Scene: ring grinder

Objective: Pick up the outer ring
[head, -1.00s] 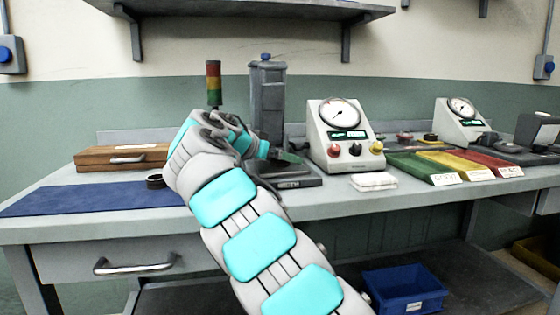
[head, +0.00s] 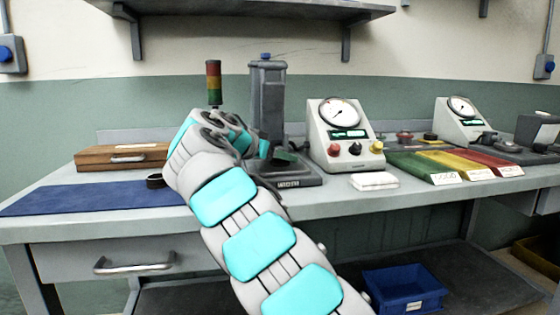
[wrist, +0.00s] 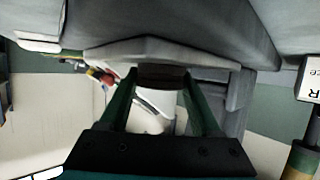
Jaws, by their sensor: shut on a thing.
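My gripper (wrist: 160,92) has its two green fingers closed on a dark, curved piece that looks like the outer ring (wrist: 162,75). The ring spans the gap between the fingertips, close to the grey grinder (wrist: 225,35). I cannot tell whether it touches the grinder. In the head view my arm hides most of the gripper, and the held ring cannot be made out. The grinder's tall column (head: 267,100) stands just behind the gripper. Another dark ring (head: 155,181) lies at the blue mat's right end.
The blue mat (head: 80,198) and a wooden box (head: 110,158) are on the left. A stack light (head: 214,85) stands behind my arm. Right of the grinder are a dial gauge (head: 335,135), a white cloth (head: 374,181) and green, yellow and red trays (head: 425,168).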

